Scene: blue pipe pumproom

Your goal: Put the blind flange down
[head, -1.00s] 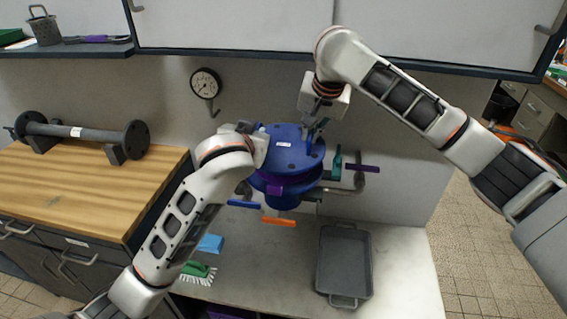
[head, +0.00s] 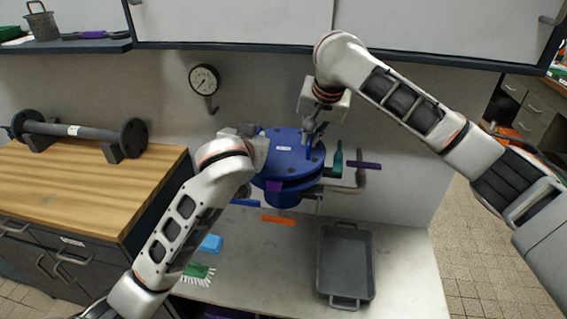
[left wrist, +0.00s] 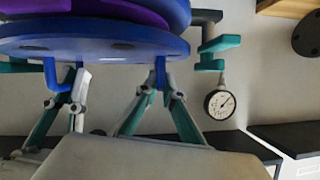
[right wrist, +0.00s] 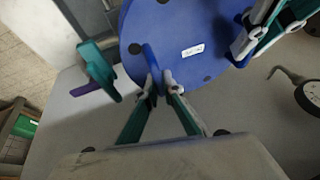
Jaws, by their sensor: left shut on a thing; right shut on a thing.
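The blind flange (head: 292,153) is a blue disc with a white label, bolt holes and upright handles. It lies over the blue pipe flange (head: 290,187), nearly level; I cannot tell whether they touch. Purple shows between the blue discs in the left wrist view (left wrist: 130,9). My left gripper (left wrist: 160,88) is shut on one blue handle; in the head view its fingers are mostly hidden behind its wrist. My right gripper (head: 314,131) is shut on the other handle (right wrist: 151,62), on the far right side of the disc. The disc's label (right wrist: 192,51) faces up.
Teal valve handles (head: 338,160) and a purple lever (head: 364,165) stand to the right. A pressure gauge (head: 204,79) is on the wall. Below are a grey tray (head: 345,300), an orange lever (head: 278,220), a blue block (head: 210,244) and a green brush (head: 197,271).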

